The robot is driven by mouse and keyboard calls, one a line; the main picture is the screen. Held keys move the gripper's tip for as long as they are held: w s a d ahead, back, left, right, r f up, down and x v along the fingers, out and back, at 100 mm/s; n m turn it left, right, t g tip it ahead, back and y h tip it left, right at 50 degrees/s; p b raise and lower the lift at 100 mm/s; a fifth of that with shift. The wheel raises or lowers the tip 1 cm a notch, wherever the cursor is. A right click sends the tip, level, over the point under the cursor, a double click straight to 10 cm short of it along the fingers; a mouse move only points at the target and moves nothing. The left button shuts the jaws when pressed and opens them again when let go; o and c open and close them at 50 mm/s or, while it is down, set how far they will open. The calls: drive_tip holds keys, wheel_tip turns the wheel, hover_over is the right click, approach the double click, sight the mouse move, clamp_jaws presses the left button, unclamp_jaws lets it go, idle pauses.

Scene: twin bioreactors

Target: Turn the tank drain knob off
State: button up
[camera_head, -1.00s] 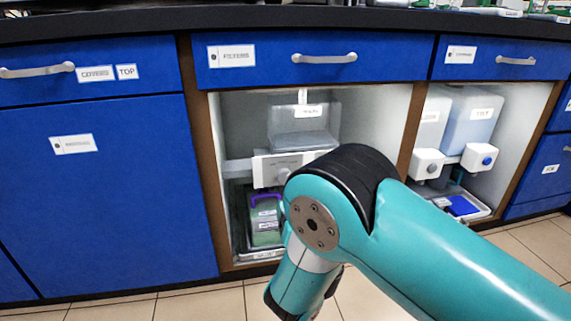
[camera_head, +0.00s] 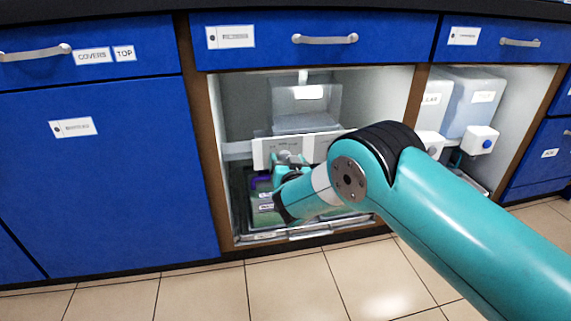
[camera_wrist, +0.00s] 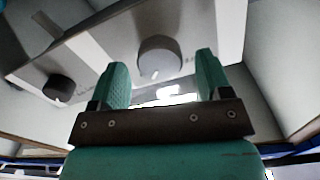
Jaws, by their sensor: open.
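In the wrist view, a round grey knob (camera_wrist: 160,57) with a pale mark at its lower edge sits on a white panel (camera_wrist: 98,50). A darker round knob (camera_wrist: 59,88) is on the panel to the left. I cannot read which one is the tank drain knob. My gripper (camera_wrist: 160,75) is open and empty; its two teal fingers point at the grey knob, one to each side of it in the picture. I cannot tell whether they touch it. In the head view my gripper (camera_head: 288,159) is in front of the panel (camera_head: 323,144) below a clear tank (camera_head: 306,106).
The open cabinet has a brown frame (camera_head: 205,150) close around my arm. A green container (camera_head: 265,215) with a purple handle stands below the panel. To the right are more tanks (camera_head: 474,105) with a blue-knobbed box (camera_head: 481,140). The floor in front is clear.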

drive_tip(key=shift+w+a, duration=0.2)
drive_tip(key=shift+w, duration=0.35)
drive_tip(key=c, duration=0.9)
